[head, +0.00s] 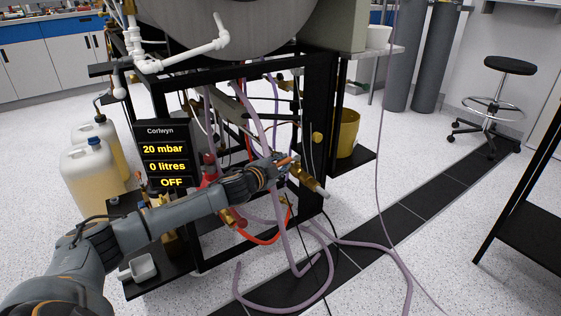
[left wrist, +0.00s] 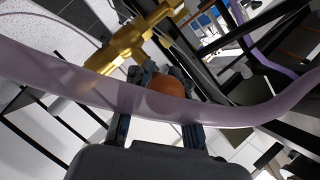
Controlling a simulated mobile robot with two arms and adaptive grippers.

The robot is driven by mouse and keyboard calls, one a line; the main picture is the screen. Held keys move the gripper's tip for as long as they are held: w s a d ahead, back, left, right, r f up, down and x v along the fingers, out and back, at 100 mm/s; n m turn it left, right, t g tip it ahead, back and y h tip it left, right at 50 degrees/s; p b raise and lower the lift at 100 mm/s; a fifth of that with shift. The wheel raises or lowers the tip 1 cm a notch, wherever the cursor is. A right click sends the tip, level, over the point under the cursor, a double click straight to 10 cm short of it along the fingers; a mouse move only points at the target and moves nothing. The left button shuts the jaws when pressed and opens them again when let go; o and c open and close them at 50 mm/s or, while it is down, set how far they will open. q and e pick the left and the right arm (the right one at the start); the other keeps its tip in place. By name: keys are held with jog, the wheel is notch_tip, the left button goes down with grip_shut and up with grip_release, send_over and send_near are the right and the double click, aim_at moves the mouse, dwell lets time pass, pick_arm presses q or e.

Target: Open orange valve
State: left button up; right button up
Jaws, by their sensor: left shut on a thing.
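The orange valve handle (head: 288,161) shows as a short orange piece at my left gripper's tip in the head view. Its brass body (head: 303,178) sits just beyond, at the front right of the black frame. My left gripper (head: 280,167) is shut on the orange handle. In the left wrist view the rounded orange handle (left wrist: 170,80) lies between the fingers, with the gold body (left wrist: 132,45) above it. A translucent purple hose (left wrist: 150,104) crosses in front of the fingers and hides part of the handle. My right gripper is not in view.
A black display (head: 163,155) reads 20 mbar, 0 litres, OFF. Purple hoses (head: 262,305) and an orange-red hose (head: 262,241) hang around the valve and onto the floor. The black frame (head: 318,125) stands close behind. A yellow bucket (head: 348,133) sits on the right shelf.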

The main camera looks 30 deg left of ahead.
pick_arm(q)
jog(key=shift+s+d+f+n+y, duration=0.15)
jog(key=shift+d+n+y, duration=0.7)
jog(key=shift+d, duration=0.25)
